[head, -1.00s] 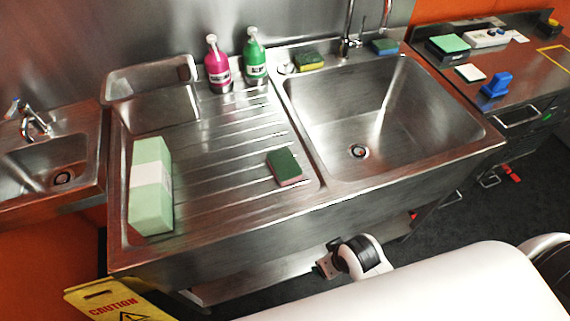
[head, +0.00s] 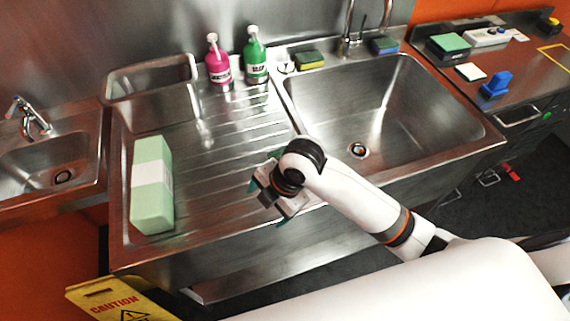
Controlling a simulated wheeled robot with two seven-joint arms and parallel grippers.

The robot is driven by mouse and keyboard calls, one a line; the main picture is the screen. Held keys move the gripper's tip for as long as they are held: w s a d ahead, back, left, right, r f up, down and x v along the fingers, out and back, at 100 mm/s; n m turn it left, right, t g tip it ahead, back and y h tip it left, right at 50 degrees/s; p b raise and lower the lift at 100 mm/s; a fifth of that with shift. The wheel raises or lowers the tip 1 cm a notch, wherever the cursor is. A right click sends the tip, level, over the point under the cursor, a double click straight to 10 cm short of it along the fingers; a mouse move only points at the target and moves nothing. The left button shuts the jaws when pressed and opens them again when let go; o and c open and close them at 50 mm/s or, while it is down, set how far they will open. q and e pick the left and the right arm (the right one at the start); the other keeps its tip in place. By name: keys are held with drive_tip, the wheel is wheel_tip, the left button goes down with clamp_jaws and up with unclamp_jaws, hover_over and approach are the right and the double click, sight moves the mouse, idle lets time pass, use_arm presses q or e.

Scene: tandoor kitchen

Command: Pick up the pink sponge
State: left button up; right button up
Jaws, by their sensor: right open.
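The pink sponge (head: 277,154), with a dark green top layer, lies on the ribbed drainboard (head: 215,165) left of the large basin. My right arm and gripper hide nearly all of it; only a small dark green sliver shows at its far edge. My right gripper (head: 268,196) is open, over the front right part of the drainboard, right at the sponge in the picture. Whether its fingers touch the sponge or stand around it cannot be seen. My left gripper is not in view.
A pale green box (head: 152,185) stands on the drainboard's left. Pink (head: 218,62) and green (head: 255,58) bottles stand at the back. Yellow-green (head: 310,60) and blue-green (head: 384,46) sponges lie behind the empty basin (head: 400,110). A yellow caution sign (head: 110,300) stands in front.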

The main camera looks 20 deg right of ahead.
sight(277, 153)
drive_tip(key=w+n, duration=0.1)
drive_tip(key=n, duration=0.1)
drive_tip(key=w+d+r+n+h, duration=0.1)
drive_tip(key=w+n, duration=0.1)
drive_tip(key=w+d+r+n+g, duration=0.1)
drive_tip(key=w+n, duration=0.1)
drive_tip(key=shift+w+r+n+h, duration=0.1)
drive_tip(key=shift+r+n+h, duration=0.2)
drive_tip(key=shift+n, duration=0.1)
drive_tip(key=w+d+r+n+g+h, duration=0.1)
drive_tip(key=w+d+r+n+h, duration=0.1)
drive_tip(key=w+d+r+n, duration=0.45)
drive_tip(key=shift+n, duration=0.45)
drive_tip(key=f, duration=0.2)
drive_tip(key=f+p, duration=0.1)
drive_tip(key=f, duration=0.4)
drive_tip(key=shift+s+p, duration=0.35)
drive_tip(key=shift+p, duration=0.05)
drive_tip(key=f, duration=0.1)
drive_tip(key=f+p, duration=0.1)
drive_tip(key=f, duration=0.1)
drive_tip(key=w+a+f+p, duration=0.1)
drive_tip(key=shift+f, duration=0.4)
drive_tip(key=shift+d+f, duration=0.1)
drive_tip(key=shift+f, duration=0.25)
drive_tip(key=shift+c, duration=0.5)
drive_tip(key=c, duration=1)
